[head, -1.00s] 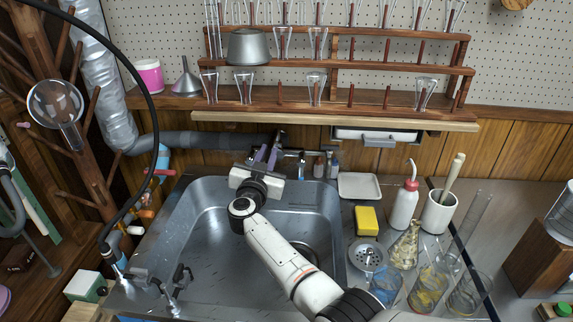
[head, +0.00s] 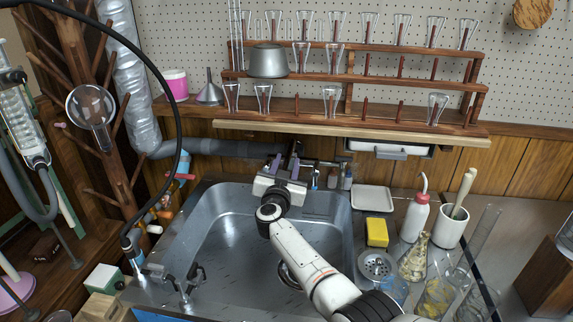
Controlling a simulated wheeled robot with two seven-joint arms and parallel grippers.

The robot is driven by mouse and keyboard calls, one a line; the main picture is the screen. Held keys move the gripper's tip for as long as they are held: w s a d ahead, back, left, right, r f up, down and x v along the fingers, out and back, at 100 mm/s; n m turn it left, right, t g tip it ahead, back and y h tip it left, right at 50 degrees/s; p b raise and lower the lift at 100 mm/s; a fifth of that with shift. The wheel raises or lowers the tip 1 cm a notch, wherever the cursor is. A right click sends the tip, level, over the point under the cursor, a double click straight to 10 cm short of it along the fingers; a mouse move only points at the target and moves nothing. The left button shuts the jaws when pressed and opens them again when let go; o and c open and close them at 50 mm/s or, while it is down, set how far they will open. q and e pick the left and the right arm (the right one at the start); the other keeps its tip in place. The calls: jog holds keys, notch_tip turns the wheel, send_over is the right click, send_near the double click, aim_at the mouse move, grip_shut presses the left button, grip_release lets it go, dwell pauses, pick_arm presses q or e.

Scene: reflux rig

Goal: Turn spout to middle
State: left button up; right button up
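The sink tap (head: 316,166) stands at the back rim of the steel sink (head: 235,235). Its spout is largely hidden behind my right gripper and cannot be made out clearly. My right gripper (head: 285,164) reaches over the sink from the lower right, with its fingertips at the back rim, just left of the visible tap parts. Its two dark purplish fingers stand apart with a gap between them. I cannot tell whether the spout lies in that gap or touches a finger. My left gripper is out of view.
Right of the sink are a white tray (head: 371,199), yellow sponge (head: 377,232), wash bottle (head: 414,220), white mortar (head: 450,226) and several glass vessels. A black hose (head: 182,120) arches on the left. A wooden glassware rack (head: 360,92) hangs above the tap.

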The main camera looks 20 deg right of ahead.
jog(key=shift+s+a+r+p, duration=0.1)
jog(key=shift+s+a+p, duration=0.2)
jog(key=p+v, duration=0.3)
jog(key=v, duration=0.6)
jog(key=shift+s, duration=0.3)
